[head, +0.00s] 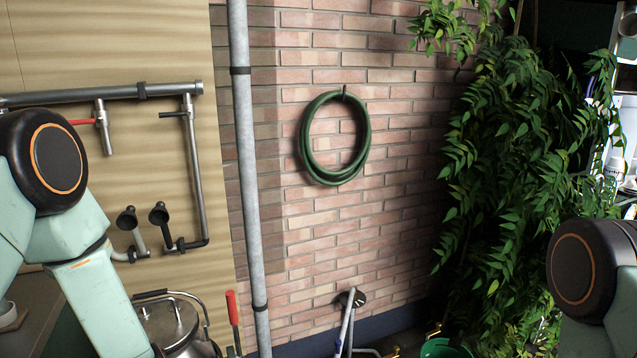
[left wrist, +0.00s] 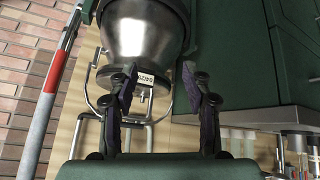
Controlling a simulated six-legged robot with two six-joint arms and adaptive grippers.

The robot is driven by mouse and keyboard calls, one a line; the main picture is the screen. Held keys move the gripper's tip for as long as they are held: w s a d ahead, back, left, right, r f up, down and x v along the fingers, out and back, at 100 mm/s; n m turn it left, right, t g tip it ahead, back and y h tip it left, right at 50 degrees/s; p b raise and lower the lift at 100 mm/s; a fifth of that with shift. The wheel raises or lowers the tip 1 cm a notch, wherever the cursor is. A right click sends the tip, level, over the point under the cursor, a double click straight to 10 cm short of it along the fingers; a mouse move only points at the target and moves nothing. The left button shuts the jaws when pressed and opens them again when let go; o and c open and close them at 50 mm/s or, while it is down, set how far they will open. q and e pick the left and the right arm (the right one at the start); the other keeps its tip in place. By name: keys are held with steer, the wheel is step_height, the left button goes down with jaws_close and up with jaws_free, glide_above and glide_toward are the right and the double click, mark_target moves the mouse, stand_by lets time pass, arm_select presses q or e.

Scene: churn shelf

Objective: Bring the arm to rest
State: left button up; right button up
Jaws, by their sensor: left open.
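My left gripper (left wrist: 160,78) shows in the left wrist view with its two dark fingers apart and nothing between them. Beyond the fingers is a shiny metal churn (left wrist: 145,38) with a wire handle and a small white label. The fingers look apart from the churn, though the gap's depth is hard to judge. In the head view the churn's lid and top (head: 172,322) show at the lower left, partly behind my left arm. My left gripper is out of the head view. Only a joint of my right arm shows at the right edge; its gripper is in neither view.
A pipe with taps (head: 110,93) runs along the wooden panel. A grey vertical pipe (head: 245,150) and a coiled green hose (head: 305,140) are on the brick wall. A leafy plant (head: 520,130) stands at right.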

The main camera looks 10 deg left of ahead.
arm_select(q)
steer(key=s+d+f+m+g+h+b, duration=0.1)
steer(key=s+d+f+m+g+b, duration=0.1)
steer(key=s, duration=0.7)
steer(key=s+d+f+m+g+h+b, duration=0.1)
steer(key=s+d+f+m+h+b, duration=0.1)
steer(key=s+d+f+m, duration=0.2)
steer(key=s+d+f+m+g+h+b, duration=0.2)
steer(key=s+d+f+m, duration=0.2)
steer(key=s+d+f, duration=0.4)
steer(key=s+f, duration=0.1)
steer(key=s, duration=0.5)
steer(key=shift+s+f+g, duration=0.15)
steer(key=shift+s+g, duration=0.15)
